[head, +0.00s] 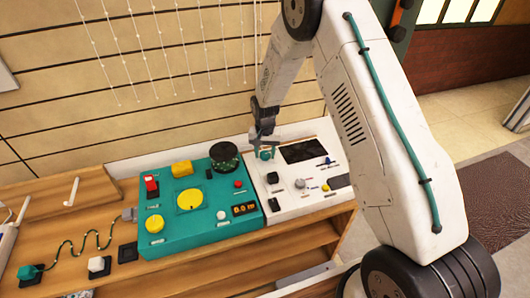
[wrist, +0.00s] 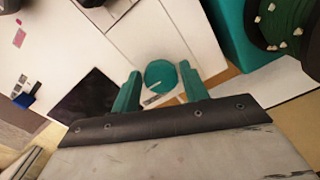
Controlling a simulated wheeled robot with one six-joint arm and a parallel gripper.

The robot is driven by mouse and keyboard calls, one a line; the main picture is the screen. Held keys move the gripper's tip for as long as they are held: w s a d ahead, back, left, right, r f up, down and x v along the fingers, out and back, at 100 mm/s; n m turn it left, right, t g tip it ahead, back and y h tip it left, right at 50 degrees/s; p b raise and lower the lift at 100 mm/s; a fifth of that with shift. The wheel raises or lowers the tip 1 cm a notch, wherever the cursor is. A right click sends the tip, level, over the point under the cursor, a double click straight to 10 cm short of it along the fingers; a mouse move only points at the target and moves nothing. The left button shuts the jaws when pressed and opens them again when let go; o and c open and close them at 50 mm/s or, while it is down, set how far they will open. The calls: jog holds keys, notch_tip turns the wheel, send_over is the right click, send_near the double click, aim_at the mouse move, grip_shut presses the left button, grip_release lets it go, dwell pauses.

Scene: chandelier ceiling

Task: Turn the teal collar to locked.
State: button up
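The teal collar (wrist: 160,73) is a small round knob on the white panel, with a pale label or pointer mark just beside it. In the head view it shows small under my gripper (head: 264,150). My gripper (wrist: 159,70) is open, pointing down, with one teal finger on each side of the collar in the wrist view. Gaps show between the collar and both fingers, so I cannot see contact. How far the fingertips are above the panel is unclear. The label text is too small to read.
The white panel (head: 290,208) also carries a dark screen (head: 304,151), a grey knob (head: 299,183) and small switches. Left of it stands a teal box (head: 183,233) with a yellow disc, buttons and a dark round knob (head: 225,156). A wooden bench (head: 75,262) lies beneath.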

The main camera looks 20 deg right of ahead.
aim_at(265, 155)
jog(key=shift+o, duration=0.9)
notch_tip(265, 155, up, 8)
jog(key=shift+f, duration=0.1)
jog(key=s+r+n, duration=0.1)
jog(key=s+r, duration=0.9)
jog(key=s, duration=0.4)
jog(key=s+d+r+n+t, duration=0.1)
jog(key=s+r+n, duration=0.1)
jog(key=s+r, duration=0.7)
jog(key=s+d+r+n, duration=0.1)
jog(key=s+r, duration=0.9)
jog(key=s, duration=0.9)
jog(key=shift+d+r+n, duration=0.2)
jog(key=shift+r+n, duration=0.1)
